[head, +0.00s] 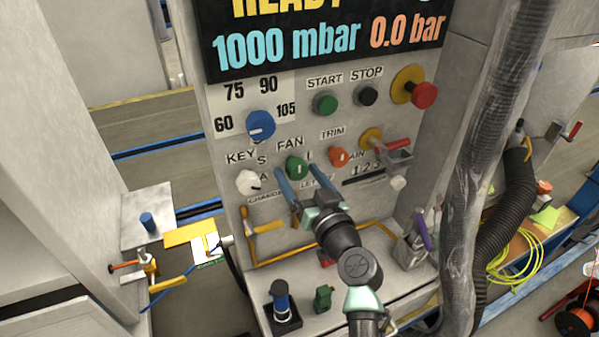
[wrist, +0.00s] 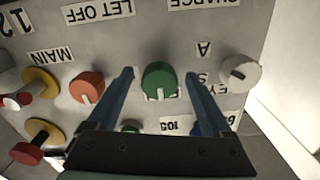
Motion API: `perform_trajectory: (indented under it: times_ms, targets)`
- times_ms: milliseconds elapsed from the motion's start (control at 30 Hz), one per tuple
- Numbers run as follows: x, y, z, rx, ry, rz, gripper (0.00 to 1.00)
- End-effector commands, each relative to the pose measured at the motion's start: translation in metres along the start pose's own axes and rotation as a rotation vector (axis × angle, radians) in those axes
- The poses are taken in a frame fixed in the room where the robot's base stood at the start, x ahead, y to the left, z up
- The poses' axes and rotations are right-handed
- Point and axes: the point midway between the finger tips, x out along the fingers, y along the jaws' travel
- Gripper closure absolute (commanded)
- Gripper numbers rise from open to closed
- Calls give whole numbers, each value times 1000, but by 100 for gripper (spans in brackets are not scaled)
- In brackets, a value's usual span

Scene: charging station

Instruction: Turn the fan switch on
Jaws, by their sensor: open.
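The fan switch (head: 297,167) is a green rotary knob with a white pointer line, under the FAN label on the grey panel. In the wrist view the green knob (wrist: 159,80) sits between my two blue fingers, with a gap on each side. My gripper (head: 298,177) is open and close to the panel, its fingers reaching up toward the knob. In the head view the fingers stand either side of the knob's lower part. Whether the fingertips reach past the knob's front face is hard to tell.
A white key knob (head: 250,182) lies left of the fan switch and an orange trim knob (head: 339,157) right of it. A blue dial (head: 261,125) is above left. A red-handled yellow valve (head: 390,146) sticks out at right. A ribbed hose (head: 490,130) hangs farther right.

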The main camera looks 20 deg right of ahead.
Motion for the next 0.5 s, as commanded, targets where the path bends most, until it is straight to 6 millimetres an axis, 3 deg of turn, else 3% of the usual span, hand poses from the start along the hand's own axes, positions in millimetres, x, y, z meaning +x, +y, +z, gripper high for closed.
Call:
perform_trajectory:
  times_ms: [333,500]
  targets:
    - [3,0,0,0,0,0,18]
    - [2,0,0,0,0,0,48]
